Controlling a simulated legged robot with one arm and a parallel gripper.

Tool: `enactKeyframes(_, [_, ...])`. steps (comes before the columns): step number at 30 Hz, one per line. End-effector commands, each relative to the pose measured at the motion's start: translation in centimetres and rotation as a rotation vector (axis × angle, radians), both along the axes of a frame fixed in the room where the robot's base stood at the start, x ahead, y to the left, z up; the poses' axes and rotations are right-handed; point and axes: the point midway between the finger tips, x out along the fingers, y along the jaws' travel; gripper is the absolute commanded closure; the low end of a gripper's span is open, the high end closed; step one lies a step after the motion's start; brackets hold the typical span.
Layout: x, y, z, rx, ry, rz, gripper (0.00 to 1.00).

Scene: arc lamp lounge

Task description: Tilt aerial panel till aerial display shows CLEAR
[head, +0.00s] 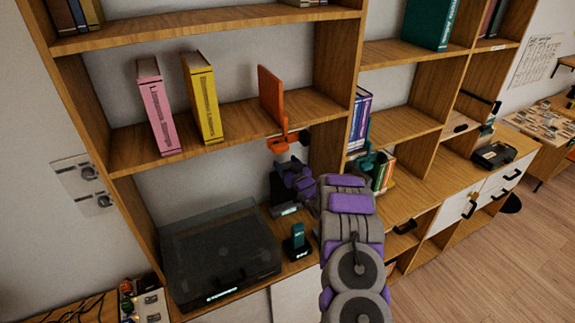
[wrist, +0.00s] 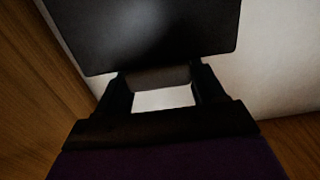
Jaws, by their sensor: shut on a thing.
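The aerial panel (wrist: 155,30) is a dark, flat plate with rounded corners that fills the top of the wrist view. My gripper (wrist: 162,82) is shut on its lower part, with one dark finger on each side and a light gap below. In the head view my gripper (head: 284,178) reaches into the lower shelf bay at a dark upright unit, and the arm hides part of it. A small pale lit strip, which looks like the aerial display (head: 289,211), is at the unit's foot. Its text is too small to read.
A dark turntable with a clear lid (head: 220,255) stands left of the unit. A teal handset in a black dock (head: 297,242) stands close in front. An orange panel (head: 271,95) is on the shelf above, near pink (head: 154,105) and yellow (head: 202,97) books. A wooden upright (head: 330,110) is close right.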

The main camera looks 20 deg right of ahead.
Motion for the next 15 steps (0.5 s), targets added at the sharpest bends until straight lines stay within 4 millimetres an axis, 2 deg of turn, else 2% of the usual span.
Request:
enactKeyframes(1, [-0.11, -0.32, -0.19, 0.002, 0.004, -0.008, 0.62])
enactKeyframes(9, [-0.12, -0.36, -0.27, 0.003, 0.005, -0.008, 0.87])
enactKeyframes(15, [-0.9, -0.37, -0.73, 0.006, -0.021, -0.006, 0.87])
